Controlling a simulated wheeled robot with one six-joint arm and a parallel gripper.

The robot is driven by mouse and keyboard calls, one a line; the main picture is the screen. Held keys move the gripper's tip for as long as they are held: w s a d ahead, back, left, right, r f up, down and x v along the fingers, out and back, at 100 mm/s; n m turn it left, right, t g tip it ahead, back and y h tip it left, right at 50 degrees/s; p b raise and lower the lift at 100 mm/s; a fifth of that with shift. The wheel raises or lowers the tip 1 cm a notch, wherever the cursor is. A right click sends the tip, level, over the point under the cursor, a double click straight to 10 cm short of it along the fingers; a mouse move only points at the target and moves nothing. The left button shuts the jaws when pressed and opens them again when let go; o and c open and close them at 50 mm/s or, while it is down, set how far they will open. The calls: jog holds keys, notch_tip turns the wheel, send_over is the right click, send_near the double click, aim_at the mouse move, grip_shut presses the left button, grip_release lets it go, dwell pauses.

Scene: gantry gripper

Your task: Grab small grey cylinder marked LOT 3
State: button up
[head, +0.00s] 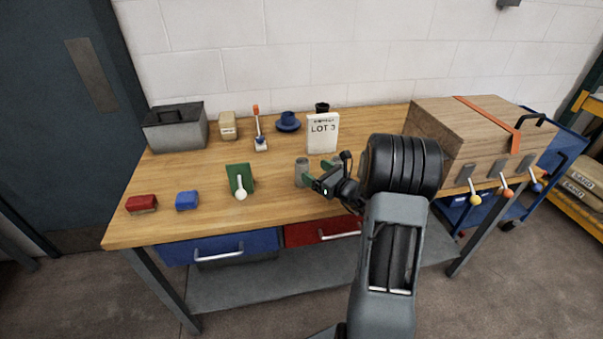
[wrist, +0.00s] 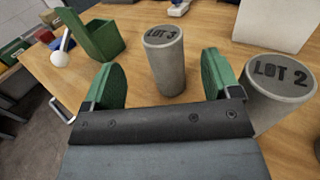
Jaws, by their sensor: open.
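The small grey cylinder marked LOT 3 (wrist: 166,65) stands upright on the wooden bench, its label on the top face. It also shows in the head view (head: 301,170), left of my gripper (head: 317,184). In the wrist view my gripper (wrist: 160,85) is open, with its two green-padded fingers apart. The LOT 3 cylinder shows between and just beyond the fingertips, and I see no contact. A second grey cylinder marked LOT 2 (wrist: 277,90) stands upright to the right of the right finger, close beside it.
A white LOT 3 sign (head: 323,133) stands behind the cylinders. A green block with a white-knobbed lever (head: 240,180) is to the left. Blue (head: 187,200) and red (head: 142,204) blocks lie farther left. A large wooden box (head: 470,130) stands at right.

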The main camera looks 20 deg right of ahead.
aim_at(308, 165)
jog(key=shift+p+x, duration=0.65)
jog(key=shift+x, duration=1.95)
jog(key=shift+d, duration=0.2)
jog(key=shift+c, duration=0.2)
jog(key=c, duration=1.2)
jog(key=shift+c, duration=0.3)
jog(key=shift+r, duration=0.15)
